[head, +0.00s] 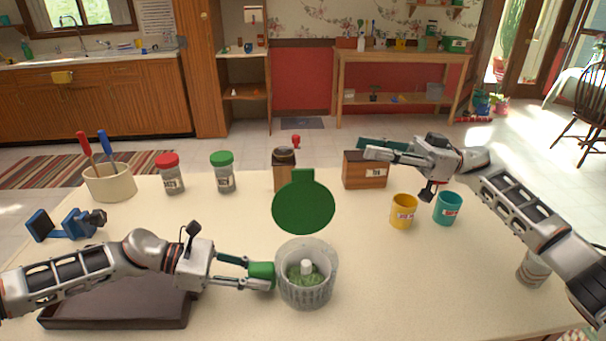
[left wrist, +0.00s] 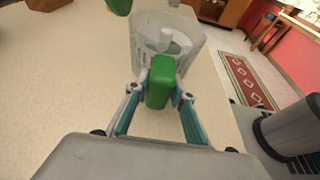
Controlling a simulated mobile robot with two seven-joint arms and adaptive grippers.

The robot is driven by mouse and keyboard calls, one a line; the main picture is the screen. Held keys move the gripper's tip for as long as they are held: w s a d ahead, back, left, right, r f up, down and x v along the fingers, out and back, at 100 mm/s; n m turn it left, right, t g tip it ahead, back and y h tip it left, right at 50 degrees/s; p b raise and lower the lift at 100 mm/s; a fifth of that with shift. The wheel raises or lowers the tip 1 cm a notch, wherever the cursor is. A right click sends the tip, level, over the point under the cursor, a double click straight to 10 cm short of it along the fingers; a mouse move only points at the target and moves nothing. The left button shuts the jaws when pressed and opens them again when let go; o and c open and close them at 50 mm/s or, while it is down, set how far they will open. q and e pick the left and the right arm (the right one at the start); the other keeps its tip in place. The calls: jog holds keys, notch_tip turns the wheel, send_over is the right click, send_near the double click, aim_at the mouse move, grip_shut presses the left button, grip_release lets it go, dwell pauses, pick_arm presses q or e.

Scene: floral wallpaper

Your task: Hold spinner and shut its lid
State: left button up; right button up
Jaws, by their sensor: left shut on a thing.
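The spinner (head: 306,290) is a clear ribbed bowl standing on the table, with leafy greens and a white central post inside. Its green lid (head: 303,207) stands raised and open behind the bowl. My left gripper (head: 262,275) is shut on the green handle on the bowl's left side. In the left wrist view the green handle (left wrist: 160,83) sits between the fingers, with the bowl (left wrist: 165,40) just beyond. My right gripper (head: 368,148) is raised over the back right of the table, above a wooden box, away from the lid; its finger gap is unclear.
A dark tray (head: 120,306) lies under my left arm. Red-lidded (head: 170,175) and green-lidded (head: 222,172) jars, a wooden box (head: 365,170), a yellow cup (head: 404,212) and a teal cup (head: 447,209) stand around.

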aim_at(303, 180)
notch_tip(303, 180, down, 7)
jog(key=w+a+m+t+h, duration=0.2)
jog(key=h, duration=0.1)
jog(key=a, duration=1.1)
jog(key=shift+w+a, duration=0.2)
jog(key=shift+a, duration=0.2)
jog(key=shift+c, duration=0.4)
